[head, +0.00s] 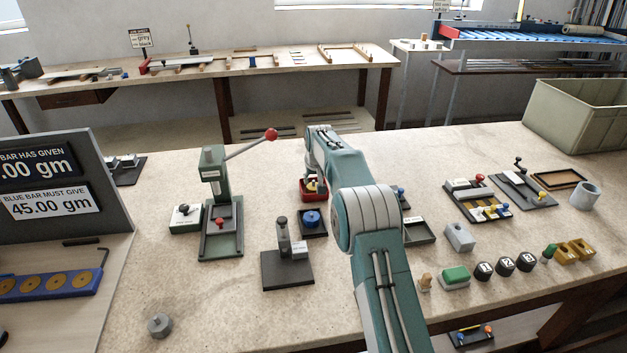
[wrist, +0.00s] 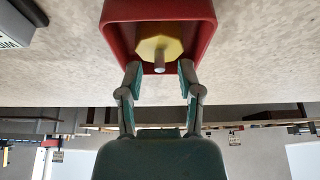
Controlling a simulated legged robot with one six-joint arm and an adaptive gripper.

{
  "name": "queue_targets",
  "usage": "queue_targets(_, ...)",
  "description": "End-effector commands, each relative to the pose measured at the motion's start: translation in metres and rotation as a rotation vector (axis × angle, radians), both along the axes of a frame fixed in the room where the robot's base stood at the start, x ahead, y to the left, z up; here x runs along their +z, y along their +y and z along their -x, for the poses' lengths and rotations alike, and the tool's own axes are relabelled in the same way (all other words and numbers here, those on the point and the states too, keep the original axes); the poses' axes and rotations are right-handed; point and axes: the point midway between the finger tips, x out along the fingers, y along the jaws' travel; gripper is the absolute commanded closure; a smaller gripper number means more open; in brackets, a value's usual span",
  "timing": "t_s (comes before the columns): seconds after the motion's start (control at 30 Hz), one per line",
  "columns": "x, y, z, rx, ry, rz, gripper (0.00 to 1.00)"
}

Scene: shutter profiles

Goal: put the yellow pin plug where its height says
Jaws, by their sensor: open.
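The yellow pin plug (wrist: 160,47) is an eight-sided yellow piece with a pale pin sticking out. It sits inside a red box (wrist: 112,14). In the head view the red box (head: 304,196) is on the bench near the middle, partly covered by my arm. A little of the yellow plug (head: 311,186) shows inside it. My gripper (wrist: 160,74) is open and empty, its fingertips apart at the near rim of the red box, on either side of the pin's end. In the head view my gripper is mostly hidden behind my arm.
A dark stand (head: 285,268), a blue round piece on a dark base (head: 312,219) and a green lever press (head: 222,230) stand left of my arm. Numbered dark pieces (head: 505,266), a grey block (head: 458,237) and trays lie right.

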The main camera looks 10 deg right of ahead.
Motion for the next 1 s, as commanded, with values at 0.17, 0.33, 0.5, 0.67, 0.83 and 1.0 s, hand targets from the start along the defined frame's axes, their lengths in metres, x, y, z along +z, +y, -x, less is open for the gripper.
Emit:
queue_targets(0.17,0.027,0.000,0.010,0.000,-0.003,0.000,0.53)
queue_targets(0.33,0.060,-0.001,0.024,0.000,-0.003,0.000,0.53)
queue_targets(0.5,0.090,-0.001,0.036,0.000,-0.003,0.000,0.53)
queue_targets(0.67,0.106,-0.001,0.043,0.000,-0.002,0.000,0.53)
queue_targets(0.83,0.110,-0.001,0.045,0.000,0.000,0.000,0.53)
queue_targets(1.0,0.127,-0.001,0.058,-0.001,-0.007,0.000,0.53)
